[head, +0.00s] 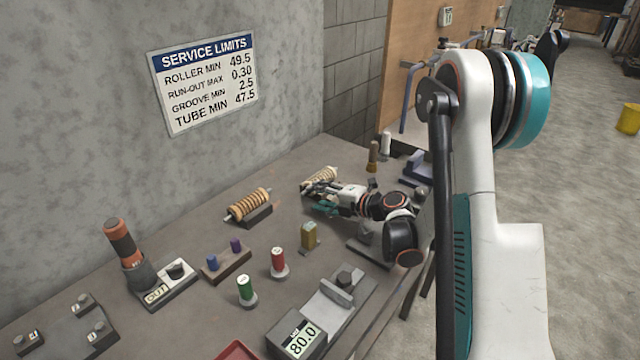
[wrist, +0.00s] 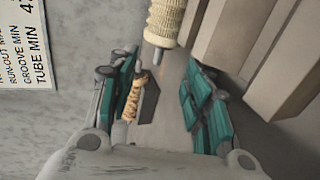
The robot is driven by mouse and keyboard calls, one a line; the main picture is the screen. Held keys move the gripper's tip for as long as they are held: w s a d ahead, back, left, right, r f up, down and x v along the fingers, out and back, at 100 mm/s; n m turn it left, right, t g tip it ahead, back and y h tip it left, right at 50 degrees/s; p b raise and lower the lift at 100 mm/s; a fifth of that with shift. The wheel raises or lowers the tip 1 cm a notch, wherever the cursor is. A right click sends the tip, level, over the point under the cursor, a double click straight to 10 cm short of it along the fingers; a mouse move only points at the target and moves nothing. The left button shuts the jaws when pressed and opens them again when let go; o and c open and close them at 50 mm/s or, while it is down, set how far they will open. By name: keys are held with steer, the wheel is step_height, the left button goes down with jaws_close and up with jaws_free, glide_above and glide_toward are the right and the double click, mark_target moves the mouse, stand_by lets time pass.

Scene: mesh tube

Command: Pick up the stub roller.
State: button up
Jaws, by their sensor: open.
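Two rollers are in view, and I cannot tell for sure which is the stub roller. A pale, finely ribbed roller (head: 320,178) lies at the back of the bench, just behind my gripper (head: 318,197). In the wrist view this pale roller (wrist: 163,22) is close at the top, its thin shaft end pointing down between the fingers. An orange-tan grooved roller (head: 249,204) rests on a dark block to the left; it shows farther off in the wrist view (wrist: 132,98). My gripper's teal fingers (wrist: 160,108) are spread, with nothing visibly held.
A grey wall with a service limits sign (head: 205,82) stands behind the bench. A yellow block (head: 309,235), red spool (head: 278,262) and green spool (head: 245,289) stand in front. A gauge reading 80.0 (head: 300,338) is at the front. Brown and white posts (head: 373,157) stand right of the pale roller.

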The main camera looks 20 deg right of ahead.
mark_target(305, 193)
steer(key=shift+b+x, duration=1)
steer(key=shift+x, duration=1.8)
steer(key=shift+d+r, duration=0.1)
steer(key=c, duration=1)
steer(key=shift+o, duration=0.2)
steer(key=shift+r, duration=0.1)
